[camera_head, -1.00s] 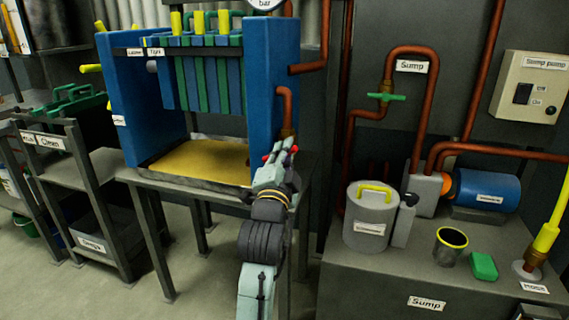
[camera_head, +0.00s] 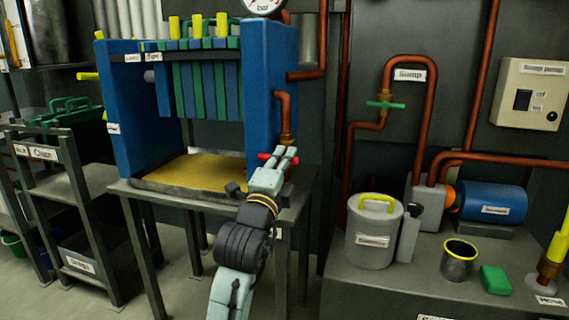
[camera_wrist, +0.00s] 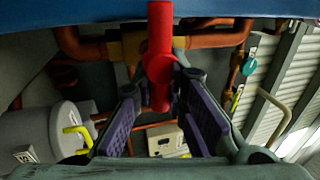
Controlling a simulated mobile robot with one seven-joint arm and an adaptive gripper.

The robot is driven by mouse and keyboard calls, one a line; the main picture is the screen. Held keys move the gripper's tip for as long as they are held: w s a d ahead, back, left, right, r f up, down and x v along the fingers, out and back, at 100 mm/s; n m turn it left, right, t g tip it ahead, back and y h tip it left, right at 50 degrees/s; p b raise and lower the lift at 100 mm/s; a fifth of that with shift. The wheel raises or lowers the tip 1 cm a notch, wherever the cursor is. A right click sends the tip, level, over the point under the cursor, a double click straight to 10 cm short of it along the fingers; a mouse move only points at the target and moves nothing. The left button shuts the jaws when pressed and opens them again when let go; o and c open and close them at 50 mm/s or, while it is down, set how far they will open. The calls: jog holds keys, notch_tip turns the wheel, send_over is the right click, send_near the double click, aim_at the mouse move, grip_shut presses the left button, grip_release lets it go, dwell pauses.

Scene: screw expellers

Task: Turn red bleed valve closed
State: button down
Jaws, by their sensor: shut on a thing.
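The red bleed valve handle (camera_wrist: 160,45) runs upright through the upper middle of the wrist view, in front of a brass valve body (camera_wrist: 128,46) on a copper pipe. My gripper (camera_wrist: 158,85) has its purple-padded fingers on either side of the handle's lower part and is shut on it. In the head view my gripper (camera_head: 282,158) is at the right front of the blue press (camera_head: 268,80), below the copper pipe elbow. Only small red ends of the handle (camera_head: 264,156) show beside the fingers; the rest is hidden.
A yellowish tray (camera_head: 200,170) lies under the press plates on a grey table. To the right, the sump top holds a lidded grey can (camera_head: 374,235), a dark cup (camera_head: 459,260), a green block (camera_head: 495,280) and a blue motor (camera_head: 492,200). A pressure gauge (camera_head: 264,5) is above.

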jog(key=shift+w+a+f, duration=0.1)
jog(key=shift+w+a, duration=0.05)
jog(key=shift+a, duration=0.1)
jog(key=c, duration=1.8)
grip_release()
jog(key=shift+o, duration=1.2)
jog(key=shift+d, duration=0.1)
jog(key=o, duration=0.4)
jog(key=r, duration=1)
jog(key=shift+s+r, duration=0.1)
jog(key=shift+s, duration=0.1)
jog(key=shift+a+r, duration=0.2)
jog(key=c, duration=0.4)
jog(key=shift+a, duration=0.1)
jog(key=shift+w, duration=0.1)
